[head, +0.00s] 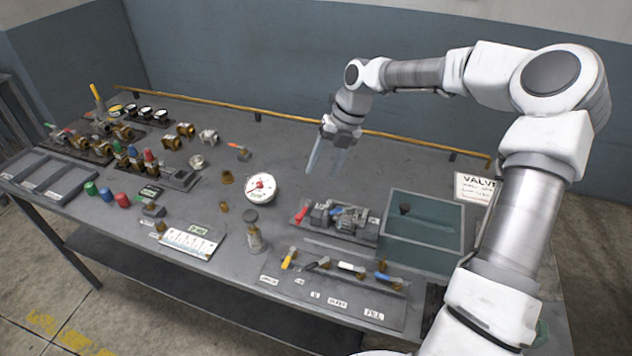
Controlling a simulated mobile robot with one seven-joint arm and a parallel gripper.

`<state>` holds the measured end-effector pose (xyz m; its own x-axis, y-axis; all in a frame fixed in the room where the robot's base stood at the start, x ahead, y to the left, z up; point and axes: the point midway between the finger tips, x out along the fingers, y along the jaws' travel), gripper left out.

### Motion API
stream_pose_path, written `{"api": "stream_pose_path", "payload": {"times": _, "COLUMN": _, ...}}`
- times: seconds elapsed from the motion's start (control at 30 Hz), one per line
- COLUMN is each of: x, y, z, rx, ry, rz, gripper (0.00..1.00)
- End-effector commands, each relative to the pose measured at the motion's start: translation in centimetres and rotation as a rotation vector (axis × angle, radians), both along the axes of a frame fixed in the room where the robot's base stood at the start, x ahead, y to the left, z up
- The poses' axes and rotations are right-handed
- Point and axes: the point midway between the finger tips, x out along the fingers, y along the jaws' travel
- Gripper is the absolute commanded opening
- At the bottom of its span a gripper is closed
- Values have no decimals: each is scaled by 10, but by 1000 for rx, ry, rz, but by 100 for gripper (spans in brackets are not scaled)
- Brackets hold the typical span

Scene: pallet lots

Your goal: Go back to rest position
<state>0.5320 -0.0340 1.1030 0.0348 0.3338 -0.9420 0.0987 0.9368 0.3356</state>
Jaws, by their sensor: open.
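My gripper (325,158) is open and empty. It hangs above the back middle of the grey workbench (290,160), fingers pointing down, clear of the objects around it. My white arm reaches in from the right side and bends over the bench toward the gripper. The nearest thing on the bench to the left is a small part with an orange-red tip (241,152). A round white gauge (262,187) lies to the lower left of the gripper.
A valve assembly with a red handle (338,218) and a green-lined tray (422,230) stand at right. Several coloured levers (340,268) line the front. Valves and fittings (115,130) crowd the left. A yellow rail (290,120) runs along the back edge.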

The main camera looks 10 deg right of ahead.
Motion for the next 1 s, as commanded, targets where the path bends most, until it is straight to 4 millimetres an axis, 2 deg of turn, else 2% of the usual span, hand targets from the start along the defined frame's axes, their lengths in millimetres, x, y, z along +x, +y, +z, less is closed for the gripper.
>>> {"api": "stream_pose_path", "payload": {"times": 0.2, "x": -1, "y": -4, "z": 11, "rx": 1, "ry": 2, "rz": 1, "gripper": 58}}
{"api": "stream_pose_path", "payload": {"times": 0.67, "x": -2, "y": -2, "z": 11, "rx": -7, "ry": 7, "rz": -9, "gripper": 58}}
{"api": "stream_pose_path", "payload": {"times": 0.87, "x": -16, "y": 13, "z": 13, "rx": -97, "ry": 76, "rz": -162, "gripper": 58}}
{"api": "stream_pose_path", "payload": {"times": 1.0, "x": -34, "y": 24, "z": 20, "rx": -198, "ry": 124, "rz": -393, "gripper": 58}}
